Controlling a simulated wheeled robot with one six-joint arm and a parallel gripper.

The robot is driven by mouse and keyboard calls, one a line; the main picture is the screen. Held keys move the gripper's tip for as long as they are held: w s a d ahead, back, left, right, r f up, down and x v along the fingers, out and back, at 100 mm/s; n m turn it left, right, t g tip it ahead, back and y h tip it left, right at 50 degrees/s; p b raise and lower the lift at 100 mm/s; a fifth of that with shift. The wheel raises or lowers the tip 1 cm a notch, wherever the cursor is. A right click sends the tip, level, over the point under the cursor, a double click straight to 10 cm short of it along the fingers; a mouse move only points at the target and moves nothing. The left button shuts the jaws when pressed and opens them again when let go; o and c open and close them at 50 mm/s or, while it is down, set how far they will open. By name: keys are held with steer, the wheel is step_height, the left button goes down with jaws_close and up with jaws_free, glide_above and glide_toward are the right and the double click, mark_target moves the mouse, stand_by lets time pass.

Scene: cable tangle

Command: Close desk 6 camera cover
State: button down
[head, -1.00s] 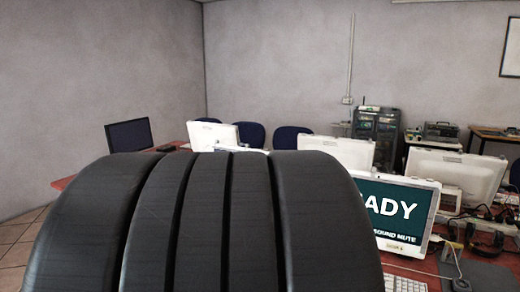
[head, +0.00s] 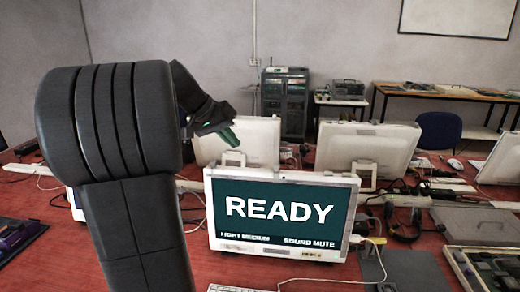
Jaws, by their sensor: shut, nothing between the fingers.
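A white-framed monitor (head: 283,213) stands on the red desk, its dark green screen reading "READY", "LIGHT MEDIUM" and "SOUND MUTE". The camera cover is too small to make out on its top edge, and I cannot tell whether it is open. No desk number is readable. My gripper (head: 230,138), dark with green fingertips, is shut and empty. In the picture it is above the monitor's top left corner; I cannot tell how far apart they are in depth.
More white monitors (head: 367,148) stand behind, with cables and a headset around them. A grey flat case (head: 478,226) and an open electronics box (head: 490,268) lie at the right. A white keyboard (head: 238,289) shows at the bottom edge. My arm hides part of the left.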

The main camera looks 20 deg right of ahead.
mark_target(278, 166)
steer(key=x, duration=0.9)
steer(key=shift+s, duration=0.15)
steer(key=d, duration=0.1)
steer(key=s+d, duration=0.1)
steer(key=d+p, duration=0.1)
steer(key=shift+s+f, duration=0.2)
steer(key=shift+s, duration=0.1)
steer(key=shift+s+d+f, duration=0.1)
steer(key=shift+s+d, duration=0.1)
steer(key=shift+d, duration=0.2)
steer(key=shift+s+d+b, duration=0.2)
steer(key=shift+s+d, duration=0.2)
steer(key=shift+d, duration=0.2)
steer(key=shift+s+d+b, duration=0.15)
steer(key=shift+s+d, duration=0.25)
steer(key=shift+d, duration=0.25)
steer(key=shift+w+a, duration=0.1)
